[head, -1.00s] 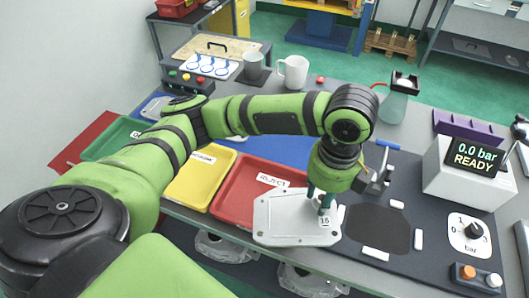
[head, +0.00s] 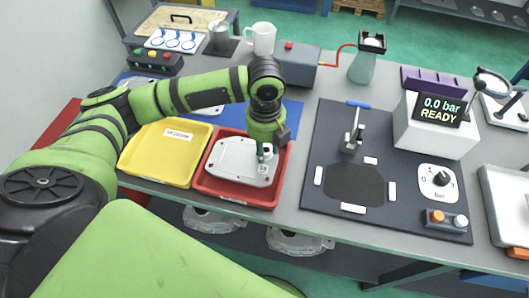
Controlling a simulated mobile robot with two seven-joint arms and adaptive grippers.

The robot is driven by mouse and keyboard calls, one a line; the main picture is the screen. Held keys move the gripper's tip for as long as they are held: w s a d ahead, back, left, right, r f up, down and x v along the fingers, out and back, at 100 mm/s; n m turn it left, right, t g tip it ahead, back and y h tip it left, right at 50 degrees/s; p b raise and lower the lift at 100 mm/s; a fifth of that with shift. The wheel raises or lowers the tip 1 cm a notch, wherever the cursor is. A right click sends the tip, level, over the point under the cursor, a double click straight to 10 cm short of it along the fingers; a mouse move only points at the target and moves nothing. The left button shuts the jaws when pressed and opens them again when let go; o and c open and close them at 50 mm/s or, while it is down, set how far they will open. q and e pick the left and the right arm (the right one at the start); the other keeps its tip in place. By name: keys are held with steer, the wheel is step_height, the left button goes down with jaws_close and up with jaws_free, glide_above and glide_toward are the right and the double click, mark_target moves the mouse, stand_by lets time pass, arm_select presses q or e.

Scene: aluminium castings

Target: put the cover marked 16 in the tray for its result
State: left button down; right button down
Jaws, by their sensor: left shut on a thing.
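The cover marked 16 (head: 235,163) is a flat light-grey casting with small holes along its edge. My left gripper (head: 264,158) is shut on it near its right end, beside the white number label. The cover is over the red tray (head: 266,195), within its outline; I cannot tell whether it touches the tray floor. The red tray's label is hidden behind the cover. The yellow tray (head: 158,158) is left of it, empty, with a label whose text is too small to read surely. My right gripper is not in view.
The dark test fixture (head: 330,136) with a blue-handled clamp (head: 355,120) stands to the right, its plate empty. The tester display (head: 440,108) reads 0.0 bar READY.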

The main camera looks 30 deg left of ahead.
arm_select(q)
step_height(320, 180, down, 3)
steer(key=shift+f+p, duration=0.1)
steer(key=shift+p, duration=0.35)
steer(key=shift+f, duration=0.45)
steer(key=c, duration=0.8)
jaws_free()
steer(key=shift+f, duration=0.1)
steer(key=shift+c, duration=0.2)
step_height(320, 180, up, 12)
steer(key=b, duration=0.2)
